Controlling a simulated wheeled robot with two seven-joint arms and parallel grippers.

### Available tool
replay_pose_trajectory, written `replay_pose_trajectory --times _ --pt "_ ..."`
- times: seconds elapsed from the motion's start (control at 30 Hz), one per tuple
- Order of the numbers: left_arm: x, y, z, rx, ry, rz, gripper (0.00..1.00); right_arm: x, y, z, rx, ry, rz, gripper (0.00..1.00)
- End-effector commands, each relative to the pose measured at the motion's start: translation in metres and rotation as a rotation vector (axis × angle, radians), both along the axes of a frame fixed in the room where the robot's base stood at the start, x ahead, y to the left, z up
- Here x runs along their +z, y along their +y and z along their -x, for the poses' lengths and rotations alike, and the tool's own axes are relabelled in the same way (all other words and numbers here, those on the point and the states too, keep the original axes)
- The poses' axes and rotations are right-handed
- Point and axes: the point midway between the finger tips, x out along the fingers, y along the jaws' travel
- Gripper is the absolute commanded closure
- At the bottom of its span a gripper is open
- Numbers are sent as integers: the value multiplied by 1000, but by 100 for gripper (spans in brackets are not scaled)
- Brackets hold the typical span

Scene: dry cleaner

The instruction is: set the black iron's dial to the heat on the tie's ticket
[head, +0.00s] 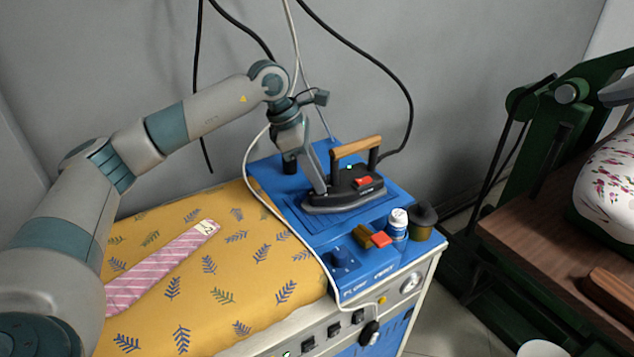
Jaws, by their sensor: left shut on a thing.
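The black iron (345,196) stands on the blue rest at the back of the pressing station. It has a wooden handle (357,146) and a red part (363,182) on its body. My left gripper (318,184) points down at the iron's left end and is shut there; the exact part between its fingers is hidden. I cannot make out the iron's dial or its setting. The pink striped tie (165,266) lies on the yellow leaf-patterned board. A pale ticket (207,227) is at its upper end, with writing too small to read. My right gripper is out of view.
A blue knob (340,257) is in front. Cables hang behind. A brown table (530,245) is at right.

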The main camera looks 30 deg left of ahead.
Motion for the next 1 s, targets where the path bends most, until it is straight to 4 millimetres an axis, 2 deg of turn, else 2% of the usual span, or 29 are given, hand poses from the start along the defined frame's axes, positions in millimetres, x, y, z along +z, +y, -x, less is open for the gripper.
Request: replay_pose_trajectory --times 0.3,0.83,0.87,0.9,1.0 --pt "1 0 -2 -154 -4 1 99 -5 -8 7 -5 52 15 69" --pt "2 1 -2 -183 -3 0 99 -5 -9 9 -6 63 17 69" --pt "2 1 -2 -183 -3 0 69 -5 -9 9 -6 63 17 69" --pt "2 1 -2 -183 -3 0 60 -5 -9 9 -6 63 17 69" --pt "1 1 -2 -183 -2 -1 59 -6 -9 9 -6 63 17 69"
